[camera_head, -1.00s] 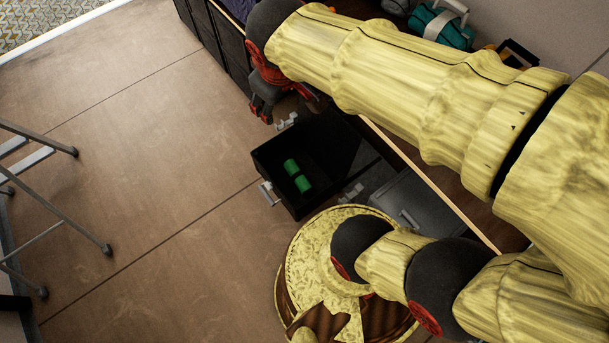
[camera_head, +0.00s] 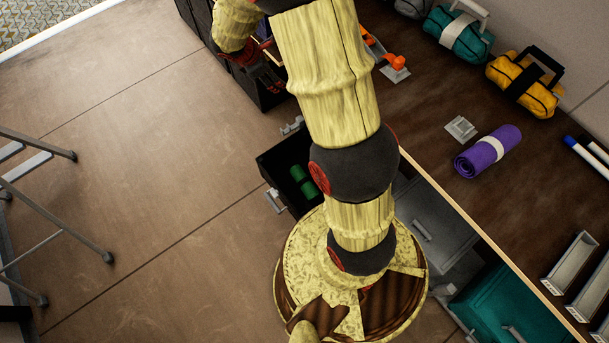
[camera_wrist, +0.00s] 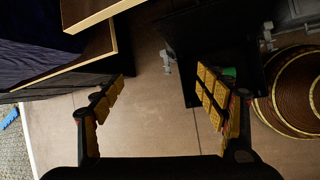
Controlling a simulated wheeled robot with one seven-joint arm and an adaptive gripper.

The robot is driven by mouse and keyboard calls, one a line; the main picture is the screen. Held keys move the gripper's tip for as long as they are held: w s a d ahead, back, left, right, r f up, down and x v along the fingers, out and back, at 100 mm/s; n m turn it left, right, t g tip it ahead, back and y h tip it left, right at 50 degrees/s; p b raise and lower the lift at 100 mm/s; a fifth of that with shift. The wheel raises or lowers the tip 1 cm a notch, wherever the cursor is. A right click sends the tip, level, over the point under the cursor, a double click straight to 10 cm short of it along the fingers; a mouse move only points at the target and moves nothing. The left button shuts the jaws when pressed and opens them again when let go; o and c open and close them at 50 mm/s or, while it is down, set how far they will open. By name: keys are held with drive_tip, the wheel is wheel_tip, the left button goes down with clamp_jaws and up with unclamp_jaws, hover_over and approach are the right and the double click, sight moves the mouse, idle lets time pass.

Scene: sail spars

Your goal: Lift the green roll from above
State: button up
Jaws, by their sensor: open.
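The green roll (camera_head: 302,181), with a dark band around its middle, lies in an open black drawer (camera_head: 274,166) beside my base. My arm partly covers the drawer in the head view. In the wrist view only a small green piece of the roll (camera_wrist: 229,72) shows behind the right finger, inside the drawer (camera_wrist: 195,88). My gripper (camera_wrist: 160,98) is open and empty, with its fingers wide apart over bare floor. The gripper is away from the roll, toward the far side of the drawer in the head view.
A counter (camera_head: 430,140) carries a purple roll (camera_head: 487,152), teal bag (camera_head: 458,32) and yellow bag (camera_head: 523,84). A teal drawer (camera_head: 510,305) is below right. Metal legs (camera_head: 45,210) stand at left. The brown floor (camera_head: 150,170) between is clear.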

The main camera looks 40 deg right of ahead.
drive_tip(key=w+d+f+n, duration=0.1)
drive_tip(key=w+f+n, duration=0.1)
drive_tip(key=f, duration=0.5)
drive_tip(key=w+d+f+n, duration=0.1)
drive_tip(key=d+f+n, duration=0.15)
drive_tip(key=f, duration=0.45)
drive_tip(key=n+g+y+b, duration=0.2)
drive_tip(key=n+g, duration=0.1)
drive_tip(key=n, duration=1.2)
hover_over(302, 181)
drive_tip(key=f, duration=3.1)
drive_tip(key=a+f, duration=0.1)
drive_tip(key=f, duration=1.5)
drive_tip(key=shift+f, duration=0.25)
drive_tip(key=b+x, duration=0.1)
drive_tip(key=x, duration=0.1)
drive_tip(key=shift+s+a+f, duration=0.1)
drive_tip(key=shift+s+f, duration=0.05)
drive_tip(key=shift+f, duration=0.2)
drive_tip(key=shift+b+x, duration=1.85)
drive_tip(key=shift+x, duration=0.95)
drive_tip(key=shift+w+a, duration=0.1)
drive_tip(key=shift+w, duration=0.15)
drive_tip(key=shift+c, duration=0.9)
drive_tip(key=c, duration=1.3)
